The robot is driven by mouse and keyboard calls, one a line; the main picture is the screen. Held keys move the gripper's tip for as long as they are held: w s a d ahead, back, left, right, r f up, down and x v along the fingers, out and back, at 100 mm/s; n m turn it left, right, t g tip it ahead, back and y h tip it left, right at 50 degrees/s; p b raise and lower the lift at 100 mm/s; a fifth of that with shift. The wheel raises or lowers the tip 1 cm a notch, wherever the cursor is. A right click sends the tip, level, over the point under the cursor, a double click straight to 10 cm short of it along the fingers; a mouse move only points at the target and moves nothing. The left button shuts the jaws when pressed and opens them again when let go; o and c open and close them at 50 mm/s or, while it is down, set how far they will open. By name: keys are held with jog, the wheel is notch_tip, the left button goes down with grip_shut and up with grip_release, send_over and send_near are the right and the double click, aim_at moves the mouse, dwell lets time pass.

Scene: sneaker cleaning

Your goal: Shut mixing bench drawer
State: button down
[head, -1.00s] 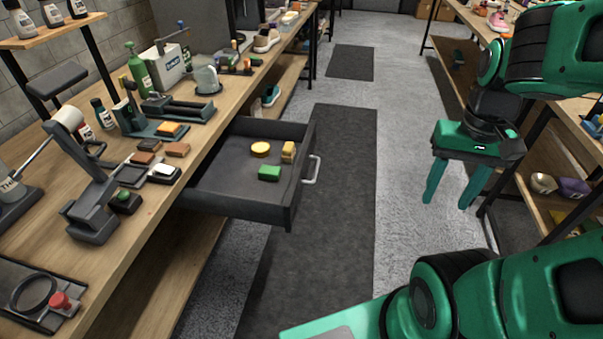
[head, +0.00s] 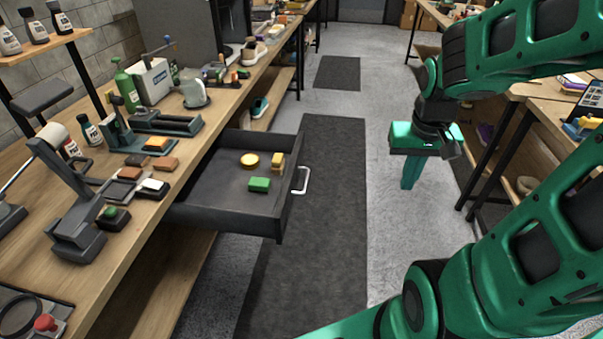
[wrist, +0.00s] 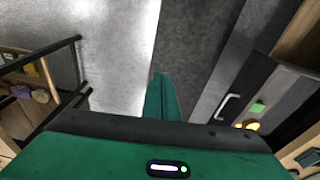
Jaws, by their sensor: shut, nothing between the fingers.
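The mixing bench drawer (head: 222,205) is dark grey and stands pulled out from the wooden bench (head: 150,215) in the head view. It holds a green block, a round yellow piece and a yellow block. Its pale handle (head: 301,180) is on the front panel, facing right. The handle also shows at the right of the wrist view (wrist: 228,107). My gripper (head: 409,184) is green, points down and is to the right of the drawer, apart from the handle across the aisle. Its fingers (wrist: 161,98) are together and empty.
Bottles, a brush stand and several small blocks crowd the bench top. A dark floor mat (head: 325,240) runs along the aisle between drawer and gripper, which is clear. Another bench (head: 520,92) with a lower shelf stands close on the right.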

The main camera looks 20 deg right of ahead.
jog(key=w+a+f+t+y, duration=0.1)
jog(key=w+a+f+t, duration=0.2)
jog(key=w, duration=0.5)
jog(key=w+a+f+t+y, duration=0.1)
jog(key=w+a+f+y, duration=0.15)
jog(key=w+a, duration=0.4)
jog(key=w+a+f+t, duration=0.2)
jog(key=w+f, duration=0.2)
jog(key=w, duration=0.5)
jog(key=shift+n, duration=0.3)
jog(key=shift+x, duration=5.1)
jog(key=shift+w+r, duration=0.1)
